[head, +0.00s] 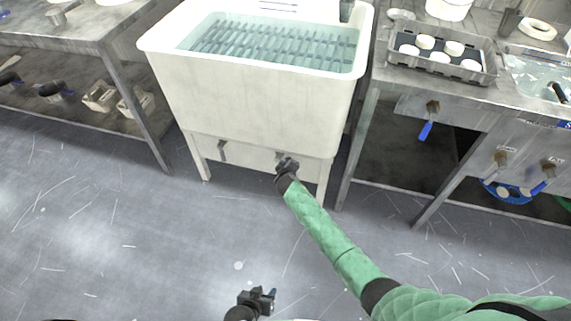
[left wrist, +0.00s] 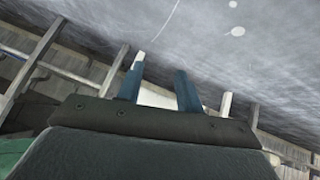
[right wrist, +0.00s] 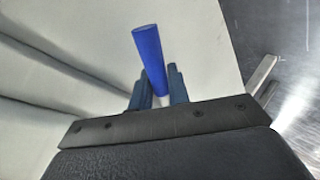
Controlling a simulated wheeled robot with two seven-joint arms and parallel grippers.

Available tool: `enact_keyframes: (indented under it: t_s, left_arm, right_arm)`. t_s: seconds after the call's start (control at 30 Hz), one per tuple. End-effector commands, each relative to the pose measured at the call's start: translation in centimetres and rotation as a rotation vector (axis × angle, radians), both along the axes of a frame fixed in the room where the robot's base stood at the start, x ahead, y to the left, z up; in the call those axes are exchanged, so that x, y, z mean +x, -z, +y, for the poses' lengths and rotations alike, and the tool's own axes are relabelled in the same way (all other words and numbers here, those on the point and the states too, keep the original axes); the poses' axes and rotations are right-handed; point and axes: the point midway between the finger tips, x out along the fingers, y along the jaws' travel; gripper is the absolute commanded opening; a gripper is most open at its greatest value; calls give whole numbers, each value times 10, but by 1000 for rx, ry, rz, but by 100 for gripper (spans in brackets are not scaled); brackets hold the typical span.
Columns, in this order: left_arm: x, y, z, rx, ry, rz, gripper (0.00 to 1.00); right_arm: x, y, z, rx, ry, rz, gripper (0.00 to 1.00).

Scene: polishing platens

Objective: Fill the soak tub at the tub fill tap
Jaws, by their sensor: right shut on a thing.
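The white soak tub (head: 250,100) stands on legs in the upper middle of the head view. Bluish water (head: 275,42) lies in it over dark slats. A grey upright fitting (head: 347,10) at the tub's back right may be the tap spout; I cannot tell if water runs from it. My right gripper (head: 287,165) is at the tub's lower front panel, shut on a blue handle (right wrist: 148,50), which stands between its fingers in the right wrist view. My left gripper (head: 262,298) is low over the floor; its fingers are apart and empty in the left wrist view (left wrist: 158,85).
A steel bench (head: 60,35) with a lower shelf stands at left. At right, a bench carries a grey tray (head: 440,62) of white discs; blue-handled valves (head: 426,130) are on its front. The grey floor (head: 130,240) in front is clear.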

Motion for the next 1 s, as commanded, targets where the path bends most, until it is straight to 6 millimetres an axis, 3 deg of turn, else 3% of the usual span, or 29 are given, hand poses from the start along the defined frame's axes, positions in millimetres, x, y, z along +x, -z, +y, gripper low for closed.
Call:
enact_keyframes:
  t_s: [0.17,0.2,0.57,1.0]
  left_arm:
    - [0,0,0,0,0,-1,36]
    - [0,0,0,0,0,-1,36]
    - [-1,0,0,0,-1,1,36]
    - [1,-20,-1,2,6,20,36]
  right_arm:
    - [1,-1,1,1,-2,-3,0]
    - [1,-1,1,1,-2,-3,25]
    - [-3,-2,0,1,-1,-1,25]
    - [-53,-29,0,2,-1,-1,25]
